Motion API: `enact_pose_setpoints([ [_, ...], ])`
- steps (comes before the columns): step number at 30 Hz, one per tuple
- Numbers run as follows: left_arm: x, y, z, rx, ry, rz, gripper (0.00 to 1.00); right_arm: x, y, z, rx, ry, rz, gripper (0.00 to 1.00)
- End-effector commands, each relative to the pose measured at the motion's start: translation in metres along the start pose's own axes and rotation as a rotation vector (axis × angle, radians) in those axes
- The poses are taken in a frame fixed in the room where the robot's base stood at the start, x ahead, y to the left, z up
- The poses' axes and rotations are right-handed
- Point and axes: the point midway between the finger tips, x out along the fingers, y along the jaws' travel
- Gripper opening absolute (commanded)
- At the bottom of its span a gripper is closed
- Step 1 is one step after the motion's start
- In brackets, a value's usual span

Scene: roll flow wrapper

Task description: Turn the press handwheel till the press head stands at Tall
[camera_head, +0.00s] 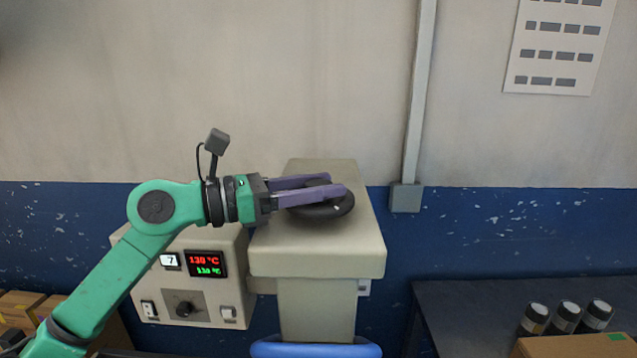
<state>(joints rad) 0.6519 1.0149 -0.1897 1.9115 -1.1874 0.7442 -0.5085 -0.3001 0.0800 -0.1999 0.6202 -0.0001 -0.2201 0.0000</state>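The press handwheel (331,208) is a dark round wheel lying flat on top of the cream press housing (318,262). My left gripper (332,185) reaches in from the left, with its two purple fingers level over the wheel. The fingers are a little apart, with a dark part of the wheel showing around them. I cannot tell whether they press on it or only straddle it. The fingers hide much of the wheel's far and left side. No Tall mark or height scale can be made out. My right gripper is not in view.
A cream control box (190,290) with a red and green display (207,264), knob and switches stands left of the press. A dark table (470,300) at right holds several dark jars with pale lids (566,315) and a cardboard box (575,346). A wall conduit (420,100) runs behind.

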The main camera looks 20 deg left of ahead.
Motion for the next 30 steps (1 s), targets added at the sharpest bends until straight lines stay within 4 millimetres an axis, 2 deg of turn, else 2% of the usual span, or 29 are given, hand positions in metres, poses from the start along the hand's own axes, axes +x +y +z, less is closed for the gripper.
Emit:
enact_pose_setpoints([
  [13,0.0,0.0007,-0.0001,-0.004,-0.001,-0.071,0.0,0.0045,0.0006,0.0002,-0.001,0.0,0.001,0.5],
  [20,0.0,0.0006,0.0014,-0.004,0.001,-0.218,0.0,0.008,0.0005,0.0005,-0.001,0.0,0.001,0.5],
  [30,0.0002,0.0004,0.0028,-0.003,0.01,-0.45,0.0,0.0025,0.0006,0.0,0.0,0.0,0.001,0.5],
])
